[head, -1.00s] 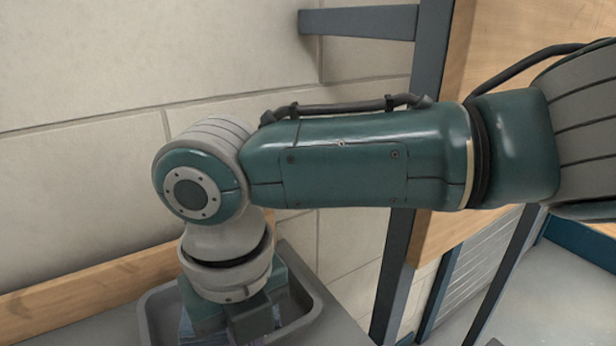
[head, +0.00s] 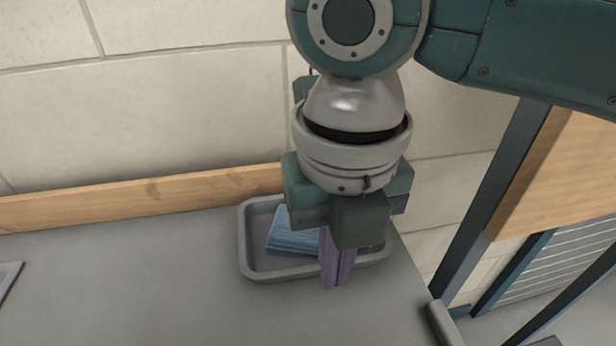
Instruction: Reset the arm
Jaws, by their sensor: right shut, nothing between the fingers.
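My right gripper (head: 336,284) points down over the front right part of a grey tray (head: 262,275). Its two purple fingers are together, with nothing between them. The gripper body and wrist hide the tray's right and back parts. My left gripper is not in view.
The grey worktop (head: 140,275) is clear left of the tray, except for the edge of a flat grey item (head: 8,275) at far left. A wooden strip (head: 140,197) runs along the tiled wall. Dark metal posts (head: 490,200) and a wooden panel (head: 570,170) stand at right.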

